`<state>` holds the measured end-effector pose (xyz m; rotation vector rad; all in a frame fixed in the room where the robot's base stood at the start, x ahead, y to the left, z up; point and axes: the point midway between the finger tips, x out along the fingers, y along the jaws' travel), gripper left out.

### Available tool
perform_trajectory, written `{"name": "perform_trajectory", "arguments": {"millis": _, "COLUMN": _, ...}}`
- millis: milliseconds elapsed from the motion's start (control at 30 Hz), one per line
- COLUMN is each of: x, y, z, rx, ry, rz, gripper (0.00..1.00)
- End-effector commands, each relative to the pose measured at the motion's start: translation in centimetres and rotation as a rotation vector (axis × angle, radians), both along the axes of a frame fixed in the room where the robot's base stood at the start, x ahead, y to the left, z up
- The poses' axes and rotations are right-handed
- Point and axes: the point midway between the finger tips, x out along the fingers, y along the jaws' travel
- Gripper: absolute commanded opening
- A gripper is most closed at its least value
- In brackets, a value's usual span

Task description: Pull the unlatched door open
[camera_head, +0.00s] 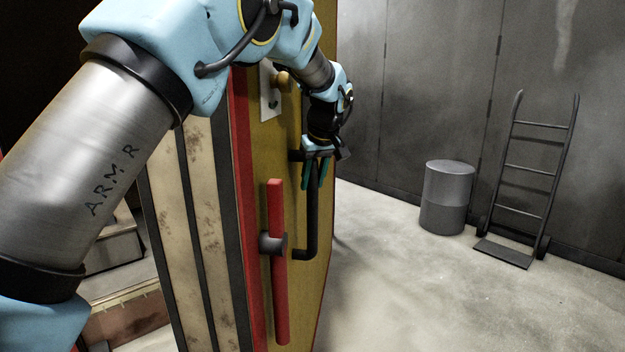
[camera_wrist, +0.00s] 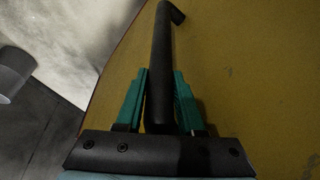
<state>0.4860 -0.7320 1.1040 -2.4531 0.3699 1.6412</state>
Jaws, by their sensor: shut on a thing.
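The oven door (camera_head: 262,130) is yellow with a red edge and stands swung out, its inner side with pale panels facing left. A black bar handle (camera_head: 312,225) is fixed on its yellow face. A red latch lever (camera_head: 277,300) on a grey hub stands near upright beside the handle. My gripper (camera_head: 315,172) is at the upper part of the handle. In the wrist view, its green fingers lie on both sides of the black handle (camera_wrist: 160,70), shut on it. The door's yellow face (camera_wrist: 235,70) fills the right of that view.
A grey drum (camera_head: 447,195) and a hand truck (camera_head: 528,185) stand by the dark wall at the right. The concrete floor (camera_head: 410,290) between the door and them is clear. The dark oven opening is at the left, partly behind my arm.

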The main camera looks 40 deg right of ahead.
Motion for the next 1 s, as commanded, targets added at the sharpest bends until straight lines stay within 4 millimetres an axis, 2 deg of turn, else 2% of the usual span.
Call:
{"name": "perform_trajectory", "arguments": {"millis": 267, "x": 0.0, "y": -0.3, "z": 0.3, "rx": -0.010, "ry": -0.004, "rz": -0.003, "gripper": 0.00}}
{"name": "perform_trajectory", "arguments": {"millis": 300, "x": 0.0, "y": -0.3, "z": 0.3, "rx": -0.010, "ry": -0.004, "rz": -0.004, "gripper": 0.41}}
{"name": "perform_trajectory", "arguments": {"millis": 533, "x": 0.0, "y": -0.2, "z": 0.2, "rx": -0.006, "ry": -0.004, "rz": -0.003, "gripper": 0.67}}
{"name": "perform_trajectory", "arguments": {"millis": 833, "x": -0.1, "y": -0.1, "z": 0.3, "rx": -0.004, "ry": -0.002, "rz": -0.002, "gripper": 0.67}}
{"name": "perform_trajectory", "arguments": {"millis": 1000, "x": -0.8, "y": 0.1, "z": 2.0, "rx": -0.007, "ry": -0.003, "rz": -0.002, "gripper": 0.67}}
